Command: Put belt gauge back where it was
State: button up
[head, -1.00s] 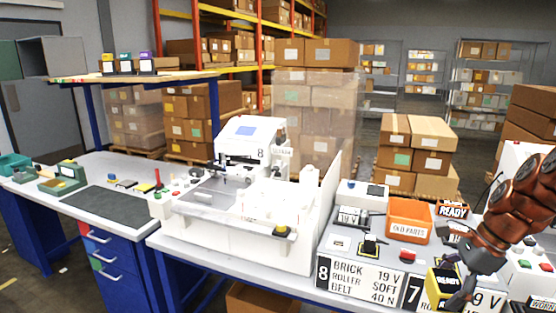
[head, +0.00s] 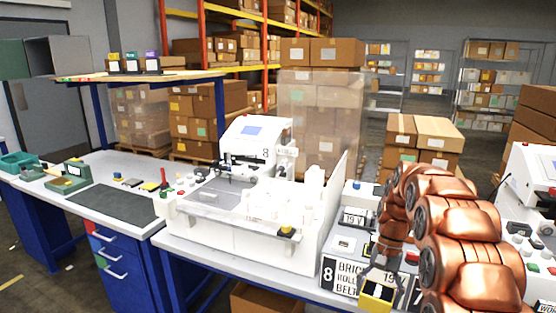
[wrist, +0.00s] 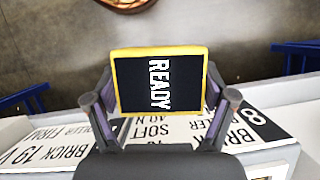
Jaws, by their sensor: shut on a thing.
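My gripper (head: 380,274) is shut on a yellow-edged block (head: 376,294) and holds it at the front of the bench, before the sign marked 8. In the wrist view the block (wrist: 160,82) has a dark face reading READY, turned sideways, with a finger (wrist: 104,105) on each side. I cannot tell from the pictures whether this block is the belt gauge; no visible label names one. The white machine marked 8 (head: 250,215) stands left of my gripper. A small black and yellow item (head: 371,248) sits on the station top behind my gripper.
The sign for station 8 (head: 341,275) reads brick, roller, belt; my arm hides much of the bench right of it. A clear upright panel (head: 342,195) edges the machine. A grey desk with a dark mat (head: 113,205) lies left. The floor shows below the bench.

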jog(key=w+a+f+n+h, duration=0.2)
jog(key=a+f+n, duration=0.3)
jog(key=a+n, duration=0.1)
jog(key=shift+a+f+g, duration=0.3)
jog(key=shift+a, duration=0.35)
jog(key=shift+w+d, duration=0.1)
